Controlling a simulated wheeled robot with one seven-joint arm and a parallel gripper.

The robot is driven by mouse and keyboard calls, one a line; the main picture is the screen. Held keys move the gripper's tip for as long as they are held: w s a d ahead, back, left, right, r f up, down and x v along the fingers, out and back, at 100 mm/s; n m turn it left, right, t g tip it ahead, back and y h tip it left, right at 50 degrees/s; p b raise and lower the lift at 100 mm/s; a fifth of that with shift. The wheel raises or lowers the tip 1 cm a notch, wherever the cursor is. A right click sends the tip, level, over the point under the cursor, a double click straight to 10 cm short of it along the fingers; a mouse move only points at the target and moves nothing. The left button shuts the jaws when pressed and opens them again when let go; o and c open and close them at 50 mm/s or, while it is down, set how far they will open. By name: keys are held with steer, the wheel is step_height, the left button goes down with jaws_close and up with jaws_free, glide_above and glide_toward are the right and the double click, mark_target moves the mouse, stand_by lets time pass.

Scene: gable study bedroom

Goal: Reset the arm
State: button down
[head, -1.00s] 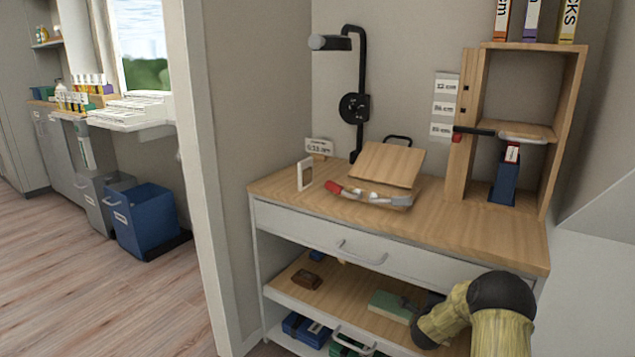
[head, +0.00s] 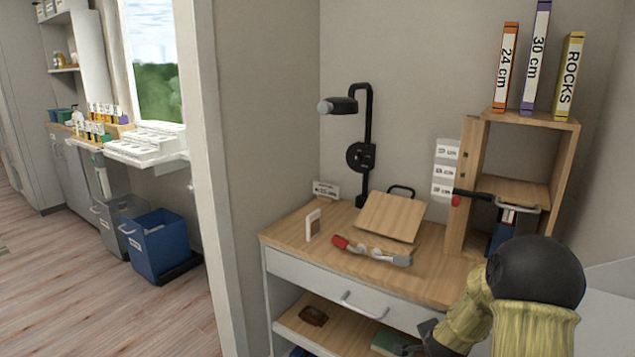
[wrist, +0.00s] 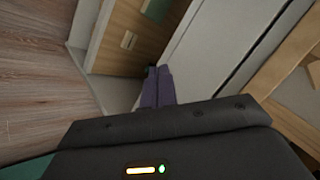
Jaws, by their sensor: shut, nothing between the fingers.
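My arm (head: 520,300), with yellowish links and a black joint, reaches in from the lower right of the head view, in front of the desk. My gripper shows in the wrist view (wrist: 158,84) as two dark fingers pressed together with nothing between them. It points along the pale drawer front (wrist: 215,50), apart from any object that I can make out. In the head view the gripper is only partly seen at the bottom edge, near the lower shelf.
The wooden desk (head: 290,236) carries a tilted board (head: 392,215), red-handled tool (head: 340,242), white-framed card (head: 313,224) and black lamp (head: 361,157). A cubby (head: 565,160) stands at right, with binders on top. A blue bin (head: 155,245) stands left beyond the wall edge; open floor lies before it.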

steer(key=s+a+r+n+g+p, duration=0.1)
steer(key=s+a+r+n+p, duration=0.3)
steer(key=s+r+p, duration=0.4)
steer(key=s+a+r+n+g+y+p, duration=0.1)
steer(key=s+a+r+n+p, duration=0.4)
steer(key=r+p, duration=0.7)
steer(key=s+a+r+n+g+y+p, duration=0.1)
steer(key=s+a+r+n+g+p, duration=0.2)
steer(key=r, duration=1.7)
steer(key=s+a+n+p, duration=0.1)
steer(key=s+n+p, duration=0.2)
steer(key=s+p, duration=0.4)
steer(key=shift+s+a+r, duration=0.25)
steer(key=shift+s+r, duration=0.05)
steer(key=shift+s, duration=0.05)
